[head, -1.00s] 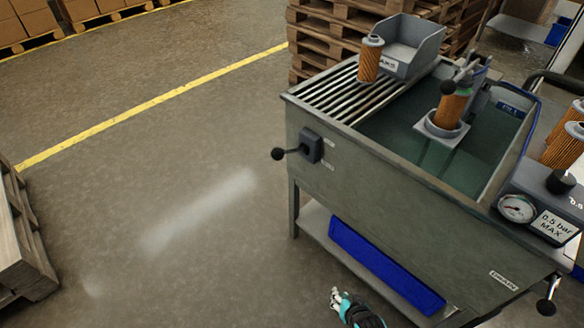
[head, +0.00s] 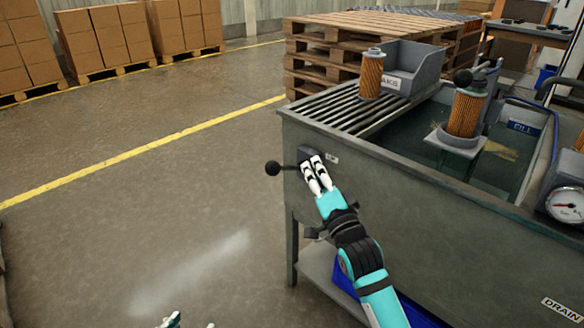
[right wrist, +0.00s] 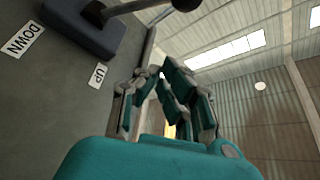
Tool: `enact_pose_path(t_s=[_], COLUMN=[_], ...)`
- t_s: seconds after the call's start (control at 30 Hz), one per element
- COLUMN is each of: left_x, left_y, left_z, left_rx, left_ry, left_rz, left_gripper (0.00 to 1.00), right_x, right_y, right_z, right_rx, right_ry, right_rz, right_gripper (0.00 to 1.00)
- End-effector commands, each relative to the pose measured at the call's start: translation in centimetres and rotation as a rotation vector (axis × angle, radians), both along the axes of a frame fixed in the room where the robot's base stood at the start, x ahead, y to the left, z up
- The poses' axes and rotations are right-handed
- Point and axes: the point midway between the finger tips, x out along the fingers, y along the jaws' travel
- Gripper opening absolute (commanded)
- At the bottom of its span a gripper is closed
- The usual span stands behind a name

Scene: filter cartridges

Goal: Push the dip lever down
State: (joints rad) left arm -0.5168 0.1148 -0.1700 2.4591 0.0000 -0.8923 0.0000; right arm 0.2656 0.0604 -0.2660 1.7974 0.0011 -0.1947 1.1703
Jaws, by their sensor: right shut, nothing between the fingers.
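The dip lever, a black ball knob (head: 272,168) on a short rod, sticks out left from a dark block on the tank's end of the side wall. In the right wrist view its rod (right wrist: 140,6) and dark block (right wrist: 85,22) show at the top, beside DOWN and UP labels. My right gripper (head: 310,165) is shut and empty, in front of the block in the head view and right of the knob. It also shows in the right wrist view (right wrist: 165,80), apart from the lever. Fingertips of my left gripper (head: 190,322) barely show at the bottom edge.
The grey tank (head: 400,190) holds an orange cartridge (head: 465,112) in a cradle over green liquid. Another cartridge (head: 370,75) stands on the slatted rack (head: 335,110) by a grey bin (head: 410,65). Pallets (head: 310,50) stand behind. The floor left of the tank is clear.

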Motion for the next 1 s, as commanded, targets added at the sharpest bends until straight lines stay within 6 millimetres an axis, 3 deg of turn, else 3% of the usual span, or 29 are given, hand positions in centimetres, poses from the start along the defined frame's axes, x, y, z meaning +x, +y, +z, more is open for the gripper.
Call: enact_pose_path(t_s=[0.3,0.6,1.0], left_x=[3.2,3.7,3.7], left_y=[-1.7,-2.5,-2.6], left_z=[5.6,10.1,11.1], left_rx=[-0.086,-0.148,-0.160], left_ry=[-0.358,-0.601,-0.648], left_rz=[-0.024,-0.038,-0.041], left_gripper=[0.54,0.54,0.54], right_x=[6.0,4.4,4.1], right_y=[2.0,4.2,4.6], right_z=[1.4,-0.5,-0.6], right_rx=[0.000,0.000,-0.001], right_ry=[0.000,0.002,0.001], right_rz=[0.001,0.001,0.000], right_gripper=[0.00,0.00,0.00])
